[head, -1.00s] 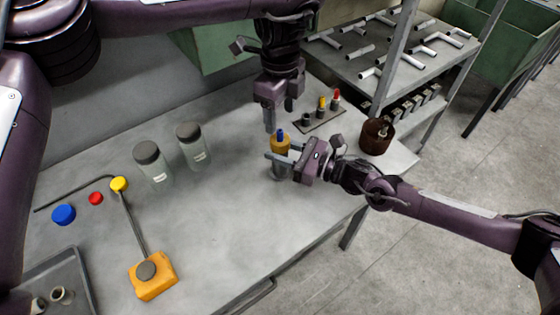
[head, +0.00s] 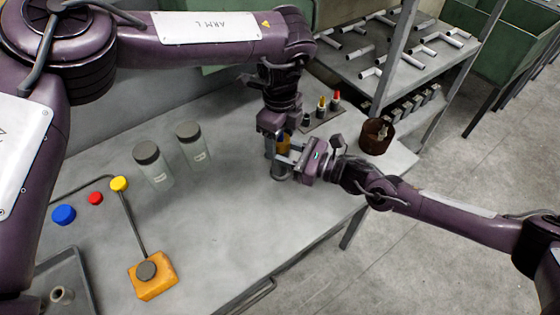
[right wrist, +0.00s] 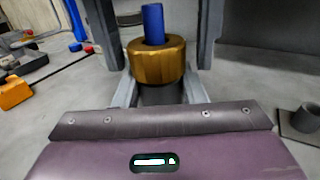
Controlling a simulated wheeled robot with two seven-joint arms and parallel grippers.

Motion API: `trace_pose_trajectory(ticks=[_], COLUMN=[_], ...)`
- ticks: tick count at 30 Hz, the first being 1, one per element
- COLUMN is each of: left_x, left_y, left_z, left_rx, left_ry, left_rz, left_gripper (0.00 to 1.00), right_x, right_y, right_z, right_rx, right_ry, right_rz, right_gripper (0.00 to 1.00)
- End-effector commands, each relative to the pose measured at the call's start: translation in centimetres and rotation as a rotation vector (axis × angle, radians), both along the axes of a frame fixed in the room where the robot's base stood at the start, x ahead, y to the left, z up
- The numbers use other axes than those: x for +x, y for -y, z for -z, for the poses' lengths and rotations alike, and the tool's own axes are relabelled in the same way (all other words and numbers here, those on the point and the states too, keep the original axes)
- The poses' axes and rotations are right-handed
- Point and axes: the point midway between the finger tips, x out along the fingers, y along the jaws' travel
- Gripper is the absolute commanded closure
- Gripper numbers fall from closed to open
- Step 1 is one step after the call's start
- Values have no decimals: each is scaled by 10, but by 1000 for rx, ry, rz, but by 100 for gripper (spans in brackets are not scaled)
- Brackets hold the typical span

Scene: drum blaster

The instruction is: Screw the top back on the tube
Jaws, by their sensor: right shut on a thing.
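The tube (head: 279,173) stands upright near the bench's right side, mostly hidden by my grippers. On its upper end sits a brass-coloured top (right wrist: 157,62) with a blue peg (right wrist: 153,24) rising from it; whether it is threaded on I cannot tell. My right gripper (head: 285,163) is shut on the tube just below the brass top, coming in from the right. My left gripper (head: 281,143) points down from above, around the top. In the right wrist view its two dark fingers (right wrist: 160,45) stand on either side of the top with gaps, so it is open.
A small plate (head: 322,119) with coloured-tipped pieces and a brown cup (head: 375,137) stand close behind and right. Two capped jars (head: 153,167), loose coloured caps (head: 64,214) and an orange block (head: 153,280) lie to the left. The bench's middle is clear.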

Motion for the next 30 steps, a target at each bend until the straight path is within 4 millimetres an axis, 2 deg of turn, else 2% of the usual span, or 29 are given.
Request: trace_pose_trajectory(ticks=[1,10,16,17,22,30], left_x=[0,0,0,0,0,0], left_y=[0,0,0,0,0,0], left_z=[0,0,0,0,0,-1], left_rx=[0,0,-1,-1,-1,0], left_ry=[0,0,1,1,1,0], left_rz=[0,1,7,7,7,7], left_gripper=[45,84,85,56,34,32], right_x=[0,0,0,0,0,0], right_y=[0,0,0,0,0,0], right_z=[0,0,0,0,0,0], right_rx=[0,0,0,0,0,0], right_ry=[0,0,0,0,0,0], right_rz=[0,0,-1,-1,-1,-1], right_gripper=[100,100,100,100,100,100])
